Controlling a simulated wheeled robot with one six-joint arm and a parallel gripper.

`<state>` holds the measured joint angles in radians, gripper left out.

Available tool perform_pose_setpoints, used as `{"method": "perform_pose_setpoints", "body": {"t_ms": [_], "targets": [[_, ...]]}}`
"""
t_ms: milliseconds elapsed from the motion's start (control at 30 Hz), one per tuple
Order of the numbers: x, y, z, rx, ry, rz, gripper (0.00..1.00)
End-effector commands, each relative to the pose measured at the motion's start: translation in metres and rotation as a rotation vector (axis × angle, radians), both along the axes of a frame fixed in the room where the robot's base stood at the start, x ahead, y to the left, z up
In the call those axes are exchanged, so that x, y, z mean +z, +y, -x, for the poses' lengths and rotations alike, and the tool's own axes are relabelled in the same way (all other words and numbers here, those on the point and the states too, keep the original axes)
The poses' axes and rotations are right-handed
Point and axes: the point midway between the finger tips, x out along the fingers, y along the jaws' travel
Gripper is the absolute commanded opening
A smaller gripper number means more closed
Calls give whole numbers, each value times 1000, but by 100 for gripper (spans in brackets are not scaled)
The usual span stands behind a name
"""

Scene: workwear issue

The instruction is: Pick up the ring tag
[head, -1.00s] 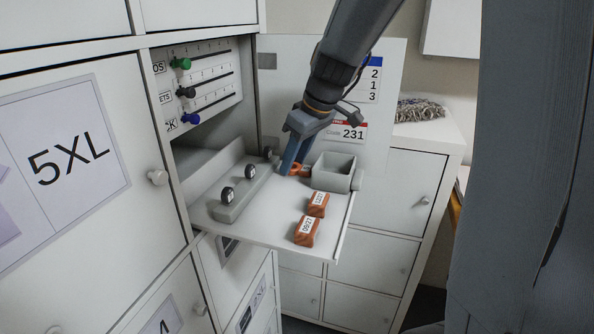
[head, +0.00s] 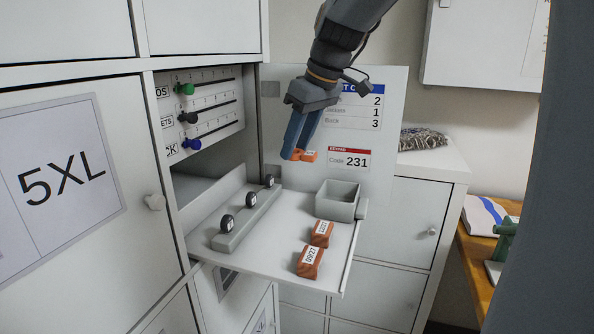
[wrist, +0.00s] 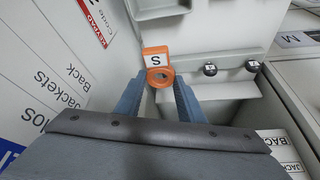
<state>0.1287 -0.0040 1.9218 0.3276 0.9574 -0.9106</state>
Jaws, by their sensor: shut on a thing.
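The ring tag is an orange piece with a round hole and a white label marked "S" (wrist: 157,66). My gripper (head: 298,154) is shut on it and holds it in the air above the pulled-out shelf (head: 277,236). In the head view the ring tag (head: 308,156) shows at the fingertips, in front of the white door panel. In the wrist view the tag sits at the tips of the two blue-grey fingers. Its far side is hidden.
On the shelf are two orange labelled blocks (head: 310,262) (head: 321,233), an open grey box (head: 338,200) and a grey rack with round black knobs (head: 247,216). The open door panel (head: 385,150) stands close behind my gripper. Slider rows (head: 200,110) are inside the cabinet.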

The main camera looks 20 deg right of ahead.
Motion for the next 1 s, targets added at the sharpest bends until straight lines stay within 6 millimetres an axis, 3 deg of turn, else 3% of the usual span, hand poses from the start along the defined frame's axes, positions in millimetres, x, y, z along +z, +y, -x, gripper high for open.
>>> {"method": "perform_pose_setpoints", "body": {"t_ms": [600,800,1000], "targets": [[132,0,-1,1,-5,1,14],[160,0,-1,1,-2,0,14],[170,0,0,0,1,1,14]]}}
